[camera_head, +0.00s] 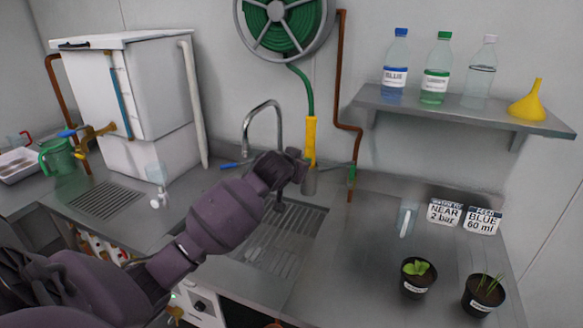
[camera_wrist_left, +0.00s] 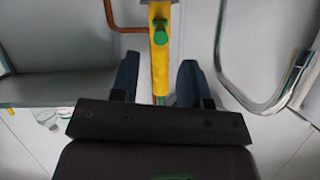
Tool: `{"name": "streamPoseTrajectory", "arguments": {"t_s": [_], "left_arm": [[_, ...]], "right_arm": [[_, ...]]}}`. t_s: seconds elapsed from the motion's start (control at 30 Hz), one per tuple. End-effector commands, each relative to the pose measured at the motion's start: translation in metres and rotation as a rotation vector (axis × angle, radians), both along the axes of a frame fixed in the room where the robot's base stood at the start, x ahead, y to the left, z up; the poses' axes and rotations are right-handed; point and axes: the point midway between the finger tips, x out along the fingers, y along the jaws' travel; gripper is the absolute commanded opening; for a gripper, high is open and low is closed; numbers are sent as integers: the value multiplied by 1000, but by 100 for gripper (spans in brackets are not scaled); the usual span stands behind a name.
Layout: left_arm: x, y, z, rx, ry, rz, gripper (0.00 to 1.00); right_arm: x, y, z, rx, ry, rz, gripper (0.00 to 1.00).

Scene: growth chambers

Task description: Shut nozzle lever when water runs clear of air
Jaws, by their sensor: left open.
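The yellow nozzle (camera_head: 311,138) hangs upright on a green hose (camera_head: 306,85) below the hose reel (camera_head: 281,12). In the left wrist view the nozzle (camera_wrist_left: 160,75) runs between my fingers, with a green part (camera_wrist_left: 160,32) on it; I cannot tell whether this is the lever. My left gripper (camera_head: 297,168) is at the nozzle's lower end in the head view. In the left wrist view my left gripper (camera_wrist_left: 158,75) is open, with a finger on either side of the nozzle and visible gaps. I cannot make out any water. My right gripper is not in view.
A curved grey tap (camera_head: 262,106) stands left of the nozzle, over a slotted drain (camera_head: 285,240). A shelf (camera_head: 450,112) with bottles and a yellow funnel (camera_head: 529,100) is at right. Two potted plants and two signs stand on the right counter. A white tank (camera_head: 130,90) stands at left.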

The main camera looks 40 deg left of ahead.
Motion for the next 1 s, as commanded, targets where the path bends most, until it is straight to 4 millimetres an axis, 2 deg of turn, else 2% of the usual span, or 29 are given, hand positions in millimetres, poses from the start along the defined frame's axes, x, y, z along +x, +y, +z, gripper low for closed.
{"name": "streamPoseTrajectory", "arguments": {"t_s": [0.13,0.33,1.0], "left_arm": [[-18,-5,8,0,0,0,42],[-31,-9,14,0,0,0,42],[-35,-10,15,0,2,0,42]], "right_arm": [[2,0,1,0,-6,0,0],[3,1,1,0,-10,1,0],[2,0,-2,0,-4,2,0]]}}
